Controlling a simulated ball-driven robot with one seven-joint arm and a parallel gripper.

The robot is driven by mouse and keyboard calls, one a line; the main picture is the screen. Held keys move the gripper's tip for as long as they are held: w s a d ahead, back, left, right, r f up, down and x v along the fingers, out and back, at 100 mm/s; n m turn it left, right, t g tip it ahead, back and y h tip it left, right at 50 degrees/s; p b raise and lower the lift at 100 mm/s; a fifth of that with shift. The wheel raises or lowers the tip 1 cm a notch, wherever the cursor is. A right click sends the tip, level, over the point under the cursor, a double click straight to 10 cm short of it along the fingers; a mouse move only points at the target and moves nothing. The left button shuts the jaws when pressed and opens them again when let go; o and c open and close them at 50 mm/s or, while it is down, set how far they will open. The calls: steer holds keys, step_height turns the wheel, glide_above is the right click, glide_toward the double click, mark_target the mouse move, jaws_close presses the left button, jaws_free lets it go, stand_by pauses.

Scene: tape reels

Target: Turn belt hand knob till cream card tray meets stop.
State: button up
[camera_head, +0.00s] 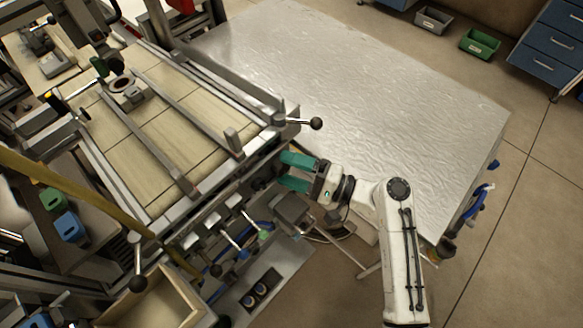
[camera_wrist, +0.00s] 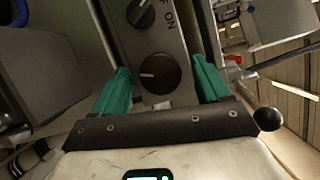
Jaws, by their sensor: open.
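My gripper (camera_head: 281,170) has two teal fingers spread apart beside the machine's front edge, with nothing held. In the wrist view, its open fingers (camera_wrist: 161,68) stand on either side of a round black knob (camera_wrist: 158,74) with a white pointer mark, on a grey panel. I cannot tell whether they touch it. A second black knob (camera_wrist: 140,13) sits above it beside the letters ON. I cannot tell which knob is the belt hand knob. A cream, open-topped tray (camera_head: 187,308) shows at lower left in the head view; I cannot tell whether it is the card tray. No stop can be made out.
A cream-panelled machine bed (camera_head: 158,128) with metal rails lies left of my gripper. A ball-ended lever (camera_head: 316,123) juts from its corner. Several more levers line its front. A bare metal table (camera_head: 350,85) lies behind my arm, with open floor to the right.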

steer(key=b+v, duration=0.2)
steer(key=v, duration=0.8)
steer(key=shift+d, duration=0.4)
steer(key=shift+s+f, duration=0.1)
steer(key=shift+s, duration=0.1)
stand_by(0.9)
